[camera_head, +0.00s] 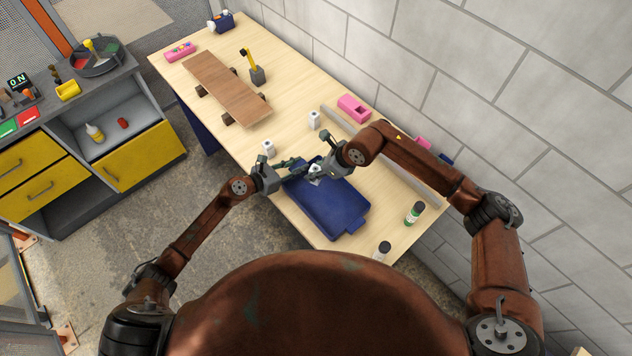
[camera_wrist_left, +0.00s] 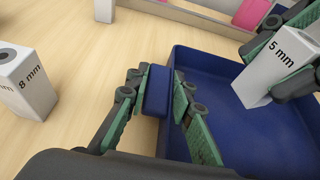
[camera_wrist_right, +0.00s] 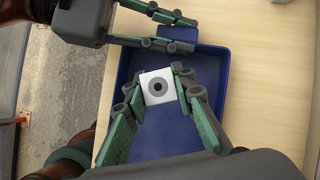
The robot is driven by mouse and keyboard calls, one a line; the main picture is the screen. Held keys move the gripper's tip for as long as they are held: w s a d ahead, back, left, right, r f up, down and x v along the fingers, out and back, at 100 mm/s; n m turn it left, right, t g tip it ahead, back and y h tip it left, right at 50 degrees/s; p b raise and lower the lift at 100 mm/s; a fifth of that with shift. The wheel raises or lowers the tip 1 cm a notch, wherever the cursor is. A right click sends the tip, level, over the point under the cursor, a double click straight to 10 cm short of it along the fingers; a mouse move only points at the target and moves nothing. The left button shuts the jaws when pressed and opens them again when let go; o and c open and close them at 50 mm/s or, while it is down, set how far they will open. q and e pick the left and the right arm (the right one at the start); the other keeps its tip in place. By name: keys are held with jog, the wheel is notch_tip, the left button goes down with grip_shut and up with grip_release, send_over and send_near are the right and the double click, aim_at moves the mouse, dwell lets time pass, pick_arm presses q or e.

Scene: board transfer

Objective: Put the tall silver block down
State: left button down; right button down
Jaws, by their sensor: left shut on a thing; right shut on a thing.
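The silver-white block (camera_head: 316,168), marked 5 mm in the left wrist view (camera_wrist_left: 276,68), is held in my right gripper (camera_head: 320,172), which is shut on it. In the right wrist view the block's square top with a round dark hole (camera_wrist_right: 157,86) shows between the fingers. The block is over the blue tray (camera_head: 332,210), tilted in the left wrist view; whether it touches the tray floor I cannot tell. My left gripper (camera_wrist_left: 157,88) is shut on the small blue handle (camera_wrist_left: 157,92) at the tray's edge.
Two similar white blocks stand on the wooden table beyond the tray: one (camera_head: 268,149) marked 8 mm, and another (camera_head: 314,121). A skateboard-like board (camera_head: 228,88), a pink block (camera_head: 353,107), a grey rail (camera_head: 345,122) and a green bottle (camera_head: 414,213) are around. A wall borders the right.

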jog(key=shift+f, duration=2.8)
jog(key=c, duration=1.6)
grip_release()
jog(key=shift+f, duration=0.15)
pick_arm(q)
jog(key=c, duration=1.6)
grip_release()
pick_arm(e)
jog(key=v, duration=1.2)
